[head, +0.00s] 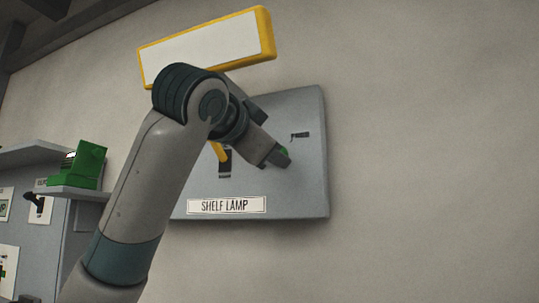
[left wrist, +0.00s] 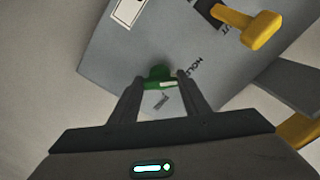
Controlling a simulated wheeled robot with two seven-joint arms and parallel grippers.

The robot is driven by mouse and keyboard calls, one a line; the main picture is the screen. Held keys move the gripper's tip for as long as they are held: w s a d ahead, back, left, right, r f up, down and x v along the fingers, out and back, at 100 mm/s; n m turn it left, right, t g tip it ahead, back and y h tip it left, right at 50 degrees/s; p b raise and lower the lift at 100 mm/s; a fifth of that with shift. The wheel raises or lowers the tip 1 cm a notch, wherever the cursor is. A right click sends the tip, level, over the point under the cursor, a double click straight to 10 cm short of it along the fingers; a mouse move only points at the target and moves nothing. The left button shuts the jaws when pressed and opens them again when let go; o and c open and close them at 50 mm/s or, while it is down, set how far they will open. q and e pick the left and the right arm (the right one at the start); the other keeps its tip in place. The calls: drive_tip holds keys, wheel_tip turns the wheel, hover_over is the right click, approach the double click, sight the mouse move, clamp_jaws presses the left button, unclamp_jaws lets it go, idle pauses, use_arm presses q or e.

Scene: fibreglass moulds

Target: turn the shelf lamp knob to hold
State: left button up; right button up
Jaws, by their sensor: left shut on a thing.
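The grey shelf lamp panel (head: 310,190) is on the wall, with a white SHELF LAMP label (head: 226,205) along its bottom. Its small green knob (head: 285,152) is mostly hidden behind my left gripper (head: 277,157). In the left wrist view the green knob (left wrist: 158,73) sits between the two fingertips of my left gripper (left wrist: 154,80), which is shut on it. A pale mark shows on the knob's near side. The printed word HOLD (left wrist: 194,69) is beside the right finger, and another small dark print lies between the fingers. My right gripper is out of view.
A yellow lever (head: 218,151) sticks out of the panel left of the knob; it also shows in the left wrist view (left wrist: 258,29). A yellow-framed white lamp (head: 205,50) is above. A green device (head: 88,165) stands on a shelf at left. The wall at right is bare.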

use_arm(q)
drive_tip(key=shift+f, duration=0.2)
drive_tip(key=o, duration=1)
drive_tip(key=shift+o, duration=0.2)
drive_tip(key=shift+r, duration=0.1)
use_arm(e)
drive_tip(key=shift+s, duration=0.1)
